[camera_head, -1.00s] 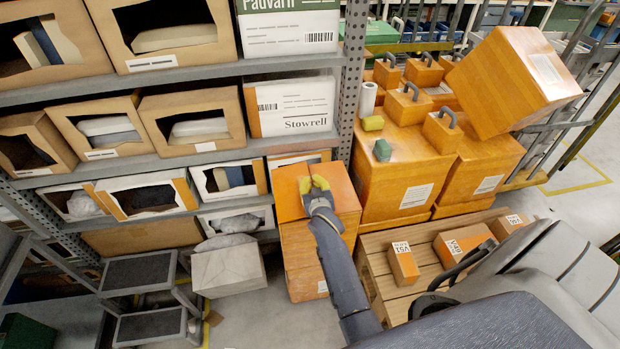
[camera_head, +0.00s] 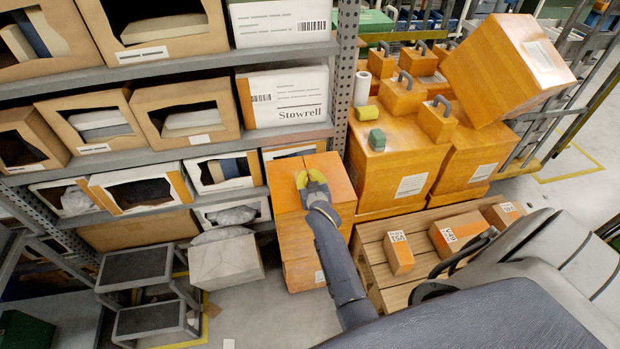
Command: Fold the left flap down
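An orange box (camera_head: 303,252) stands on the floor in front of the shelf rack. Its top shows two panels with a seam between them: a left one (camera_head: 282,182) and a right one (camera_head: 338,176). Both look roughly flat; I cannot tell whether the left flap is fully down. The gripper and forearm hide part of the top and front. My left gripper is out of view.
The rack (camera_head: 178,71) with open cartons rises behind and left. Large orange crates (camera_head: 389,176) stand close on the right. A wooden pallet (camera_head: 372,277) with small orange boxes lies at front right. A grey carton (camera_head: 226,264) and step stool (camera_head: 137,265) are left.

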